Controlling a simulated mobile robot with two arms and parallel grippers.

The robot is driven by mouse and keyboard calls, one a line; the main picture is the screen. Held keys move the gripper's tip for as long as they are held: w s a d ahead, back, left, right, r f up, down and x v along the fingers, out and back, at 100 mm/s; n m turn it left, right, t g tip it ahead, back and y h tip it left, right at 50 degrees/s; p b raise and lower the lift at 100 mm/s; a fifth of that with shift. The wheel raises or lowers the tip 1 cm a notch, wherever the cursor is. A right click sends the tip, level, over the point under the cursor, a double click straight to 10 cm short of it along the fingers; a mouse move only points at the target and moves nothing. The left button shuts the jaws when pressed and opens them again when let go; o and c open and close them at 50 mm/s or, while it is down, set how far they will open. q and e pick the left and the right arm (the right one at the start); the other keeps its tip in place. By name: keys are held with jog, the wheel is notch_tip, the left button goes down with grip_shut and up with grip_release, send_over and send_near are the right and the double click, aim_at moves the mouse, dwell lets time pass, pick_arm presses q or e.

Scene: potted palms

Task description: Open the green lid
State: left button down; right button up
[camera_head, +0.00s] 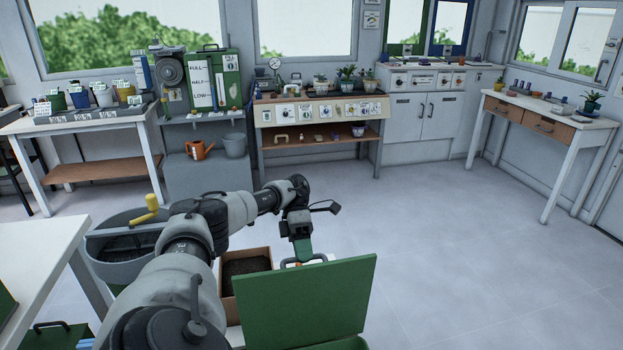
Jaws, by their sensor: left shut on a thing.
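The green lid (305,305) stands raised and tilted at the bottom centre, its broad flat face toward me. Part of a green box (345,343) shows below it at the bottom edge. My left gripper (304,258) is at the lid's upper edge, on the far side, and is shut on the lid's dark curved handle (323,257). The lid hides part of the handle and what lies behind it. My left arm reaches in from the bottom left. My right gripper is out of view.
A wooden box of dark soil (246,267) stands just left of the lid. A grey tub with a yellow-handled crank (118,271) is farther left, near a white table (35,250). Open floor (470,255) lies to the right. Benches with potted plants line the back wall.

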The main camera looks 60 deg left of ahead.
pick_arm(q)
jog(key=shift+w+a+f+h+p, duration=0.15)
jog(key=shift+a+f+h+p, duration=0.2)
jog(key=shift+a+f, duration=0.35)
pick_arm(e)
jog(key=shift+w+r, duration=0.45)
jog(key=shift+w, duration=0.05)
pick_arm(q)
jog(key=shift+d+f, duration=0.1)
jog(key=c, duration=1.5)
grip_release()
jog(key=o, duration=0.4)
jog(key=shift+w+a+f+g, duration=0.15)
jog(key=shift+w+a+g, duration=0.05)
jog(key=shift+a+g, duration=0.1)
jog(key=w+d+r, duration=0.1)
jog(key=d+r, duration=0.2)
jog(key=w+d+r+p, duration=0.1)
jog(key=w+d+r, duration=0.1)
jog(key=d+r, duration=0.2)
jog(key=w+d+r, duration=0.1)
jog(key=d+r, duration=0.3)
jog(key=shift+w+r+p, duration=0.15)
jog(key=shift+w+p, duration=0.1)
jog(key=shift+p, duration=0.05)
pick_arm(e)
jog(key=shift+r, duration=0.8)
